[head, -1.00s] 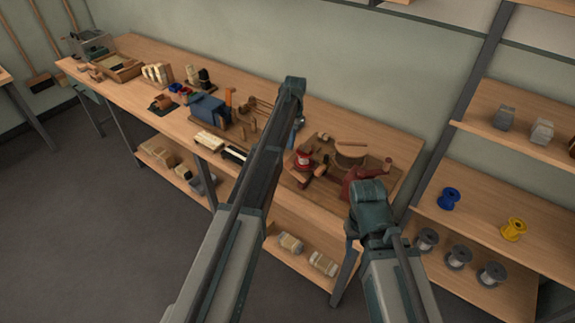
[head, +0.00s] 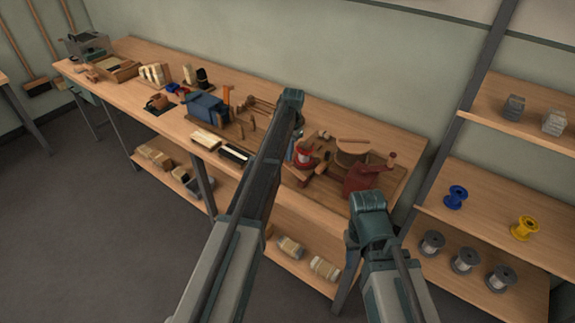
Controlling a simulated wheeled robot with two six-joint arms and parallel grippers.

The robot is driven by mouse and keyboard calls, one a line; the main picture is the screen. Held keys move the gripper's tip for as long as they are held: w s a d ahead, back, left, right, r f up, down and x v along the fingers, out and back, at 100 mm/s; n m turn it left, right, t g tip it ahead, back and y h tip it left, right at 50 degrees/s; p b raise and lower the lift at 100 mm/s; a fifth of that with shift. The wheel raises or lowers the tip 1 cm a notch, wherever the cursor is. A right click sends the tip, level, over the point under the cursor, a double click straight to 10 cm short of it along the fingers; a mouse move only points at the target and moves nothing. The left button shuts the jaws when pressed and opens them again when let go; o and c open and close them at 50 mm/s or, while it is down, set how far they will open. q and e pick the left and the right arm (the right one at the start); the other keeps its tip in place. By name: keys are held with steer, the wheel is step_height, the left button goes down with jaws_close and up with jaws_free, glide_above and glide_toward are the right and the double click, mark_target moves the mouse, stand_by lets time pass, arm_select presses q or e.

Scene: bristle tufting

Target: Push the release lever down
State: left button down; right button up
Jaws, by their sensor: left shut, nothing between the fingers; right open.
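A blue block-like fixture (head: 204,108) stands on the long bench, with an upright orange lever (head: 227,96) at its right end. This may be the release lever; the view is too small to be sure. A red device (head: 366,180) with a handle is on a wooden board at the bench's right end. My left arm reaches up over the bench between the fixture and the board, its raised joint hiding what is behind. My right arm stands in front of the red device. The fingers of both grippers are hidden behind my arms.
The bench (head: 127,49) also bears a wooden tray (head: 118,69), brush blocks (head: 154,74) and small parts. A round wooden piece (head: 352,151) sits on the right board. A shelf at right holds a blue spool (head: 455,197), a yellow spool (head: 525,228) and several grey spools (head: 432,243).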

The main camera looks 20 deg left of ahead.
arm_select(q)
step_height(320, 180, down, 4)
steer(key=b, duration=0.4)
steer(key=shift+r+p, duration=0.45)
steer(key=shift+w+d+r+p, duration=0.15)
steer(key=shift+w+d+p, duration=0.05)
steer(key=shift+w, duration=0.3)
steer(key=shift+w+d+r+p, duration=0.15)
steer(key=shift+w+d+r, duration=0.05)
steer(key=shift+w, duration=0.3)
steer(key=shift+w+d+r+p, duration=0.15)
steer(key=shift+w+d+p, duration=0.05)
steer(key=shift+w, duration=0.3)
steer(key=shift+s, duration=0.1)
steer(key=shift+r, duration=0.15)
step_height(320, 180, up, 14)
steer(key=w+p, duration=0.1)
steer(key=p, duration=1.2)
steer(key=shift+w+d+f+p, duration=0.15)
steer(key=shift+d+f+p, duration=0.1)
steer(key=shift+p, duration=0.1)
